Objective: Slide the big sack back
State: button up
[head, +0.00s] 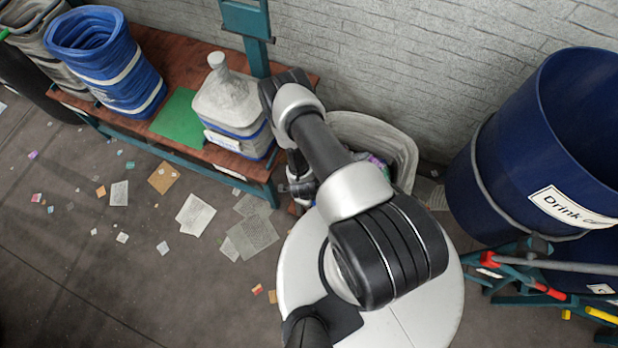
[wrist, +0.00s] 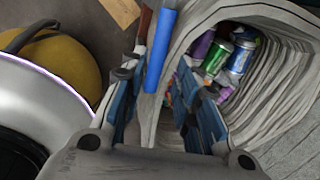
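The big sack (head: 375,130) is grey-white with an open, folded rim and stands on the floor against the brick wall, right of the bench. My arm hides part of it in the head view. In the wrist view the sack (wrist: 275,110) fills the right side, with several cans and coloured scraps inside. My gripper (wrist: 163,85) is at the sack's near rim with its fingers apart. Part of the pale sack wall shows between the fingers; I cannot tell if they touch it. In the head view the gripper is mostly hidden behind my arm.
A wooden bench (head: 180,58) on the left holds a blue sack (head: 118,75), a white-and-blue sack (head: 230,105) and a green mat (head: 180,118). A dark blue barrel (head: 500,180) stands at right, by a teal rack of tools. Papers litter the floor. A yellow rounded object (wrist: 65,60) lies left of my gripper.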

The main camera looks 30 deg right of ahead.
jog(key=shift+s+a+r, duration=0.15)
jog(key=shift+r, duration=0.65)
jog(key=shift+s+a+r, duration=0.1)
jog(key=shift+r, duration=0.65)
